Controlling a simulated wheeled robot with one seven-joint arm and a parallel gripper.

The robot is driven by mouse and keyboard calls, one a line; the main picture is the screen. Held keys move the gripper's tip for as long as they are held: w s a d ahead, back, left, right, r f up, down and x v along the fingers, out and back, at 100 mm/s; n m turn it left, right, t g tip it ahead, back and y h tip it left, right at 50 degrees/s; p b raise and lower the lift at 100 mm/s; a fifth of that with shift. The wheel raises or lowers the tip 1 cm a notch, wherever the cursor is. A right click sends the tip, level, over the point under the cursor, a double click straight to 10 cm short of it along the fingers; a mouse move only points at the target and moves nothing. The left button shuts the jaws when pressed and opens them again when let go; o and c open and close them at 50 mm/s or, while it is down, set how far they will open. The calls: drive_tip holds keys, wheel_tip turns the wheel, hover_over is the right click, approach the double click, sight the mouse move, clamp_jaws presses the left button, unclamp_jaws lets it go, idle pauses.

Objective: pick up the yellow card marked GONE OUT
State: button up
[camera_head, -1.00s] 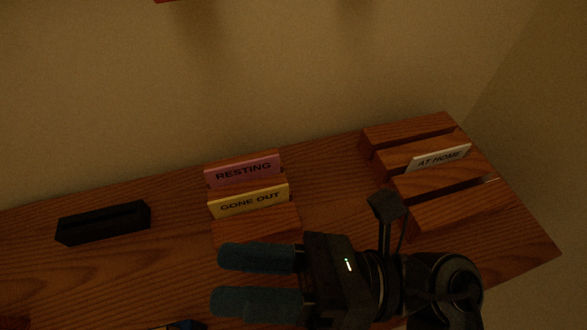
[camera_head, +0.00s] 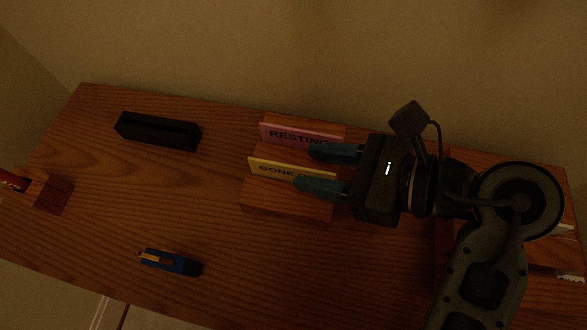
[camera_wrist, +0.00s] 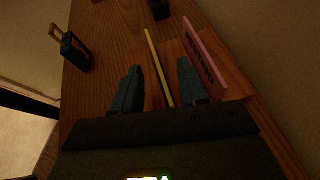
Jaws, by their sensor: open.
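The yellow card (camera_head: 275,168) stands upright in a slotted wooden block (camera_head: 285,201), in front of the pink RESTING card (camera_head: 290,134). Only the start of its lettering, GONE, shows in the head view; a finger covers the rest. My gripper (camera_head: 316,170) is open at the right end of the yellow card. In the wrist view the yellow card (camera_wrist: 157,66) appears edge-on as a thin strip between the two spread fingers (camera_wrist: 158,88), nearer the right one. The pink card (camera_wrist: 204,57) lies just beyond the right finger. I cannot tell whether either finger touches a card.
A black slotted block (camera_head: 158,132) stands at the back left of the desk (camera_head: 200,210). A blue tool-like object (camera_head: 170,262) lies near the front edge. A small reddish wooden block (camera_head: 52,193) is at far left. My arm covers most of the right-hand rack.

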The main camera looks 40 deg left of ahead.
sight(297, 167)
drive_tip(key=shift+x, duration=1.55)
drive_tip(key=shift+s, duration=0.1)
clamp_jaws()
